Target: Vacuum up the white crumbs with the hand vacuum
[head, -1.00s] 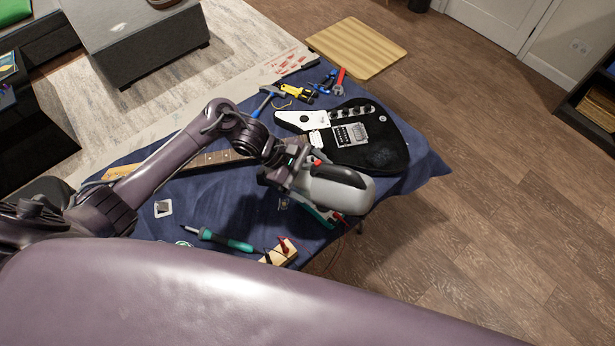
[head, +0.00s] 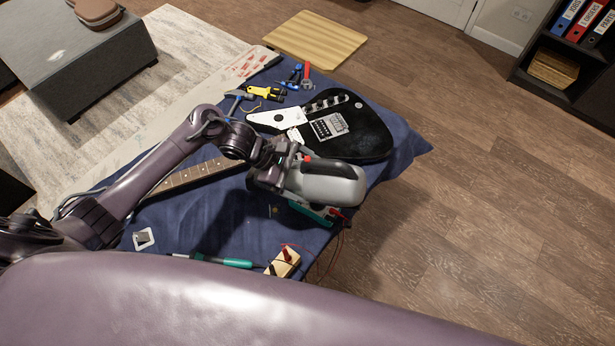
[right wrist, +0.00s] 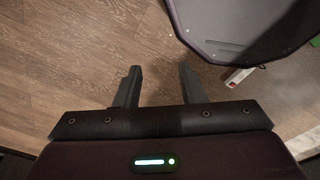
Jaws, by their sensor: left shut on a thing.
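The hand vacuum (head: 335,184), with a grey-white body and dark top, is in the head view over the right part of the blue-covered table (head: 235,225). My left gripper (head: 277,168) is shut on the vacuum's left end. The vacuum's nozzle cannot be made out. My right gripper (right wrist: 160,88) shows in the right wrist view, open and empty above the wood floor, its two fingers apart. No white crumbs can be made out on the table.
A black-and-white electric guitar (head: 365,140) lies behind the vacuum, its neck partly under my left arm. Tools, including a yellow-black one (head: 266,93), lie at the back. A wooden block (head: 283,263) and teal-handled screwdriver (head: 237,263) are in front. Floor at right is clear.

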